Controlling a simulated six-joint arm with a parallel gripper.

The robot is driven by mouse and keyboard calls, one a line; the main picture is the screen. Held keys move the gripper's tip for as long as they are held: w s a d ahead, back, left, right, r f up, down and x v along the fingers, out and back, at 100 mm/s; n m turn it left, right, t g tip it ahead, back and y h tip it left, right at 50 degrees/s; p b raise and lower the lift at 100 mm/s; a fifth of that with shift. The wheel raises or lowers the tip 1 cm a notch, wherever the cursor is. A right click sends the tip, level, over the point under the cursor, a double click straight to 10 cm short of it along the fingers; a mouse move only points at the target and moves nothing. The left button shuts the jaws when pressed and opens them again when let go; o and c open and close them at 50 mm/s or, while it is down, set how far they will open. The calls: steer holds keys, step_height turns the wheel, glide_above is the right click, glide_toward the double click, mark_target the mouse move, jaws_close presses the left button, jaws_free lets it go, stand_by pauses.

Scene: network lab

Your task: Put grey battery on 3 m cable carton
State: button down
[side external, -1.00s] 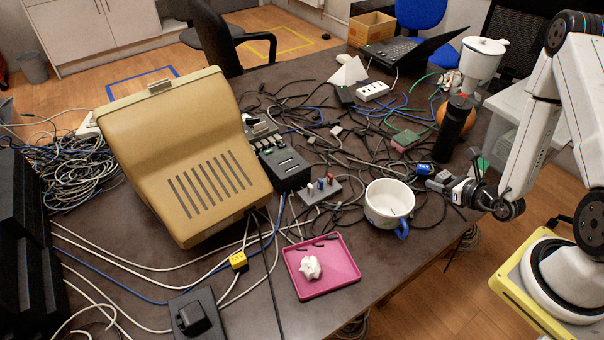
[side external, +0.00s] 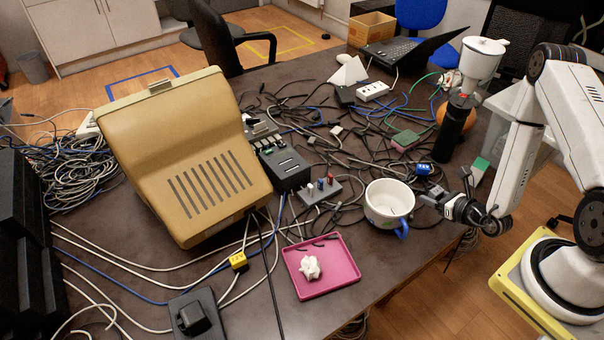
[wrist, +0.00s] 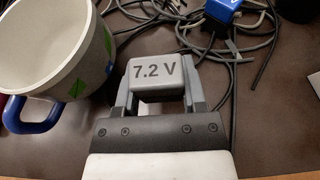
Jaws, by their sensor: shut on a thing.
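The grey battery (wrist: 155,72), marked "7.2 V", sits between the two fingers of my gripper (wrist: 157,92) in the wrist view. My gripper is shut on it. In the side view my gripper (side external: 432,199) is low near the desk's right edge, just right of the white mug; the battery is small and hard to make out there. Whether the battery touches the desk is unclear. No carton with a readable 3 m label shows. An open brown box (side external: 371,28) stands at the far back, and a green and white block (side external: 479,169) lies near the right edge.
The white mug (side external: 389,203) with blue handle stands close left of my gripper. A blue block (side external: 424,169) and a black bottle (side external: 453,132) are behind it. Loose cables cover the desk's middle. A pink tray (side external: 322,266) holds a white lump.

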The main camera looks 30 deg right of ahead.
mark_target(427, 212)
steer(key=shift+f, duration=1.85)
steer(key=shift+f, duration=0.2)
steer(key=shift+c, duration=0.8)
jaws_free()
steer(key=shift+s, duration=0.1)
steer(key=shift+v, duration=3.85)
steer(key=shift+r, duration=0.1)
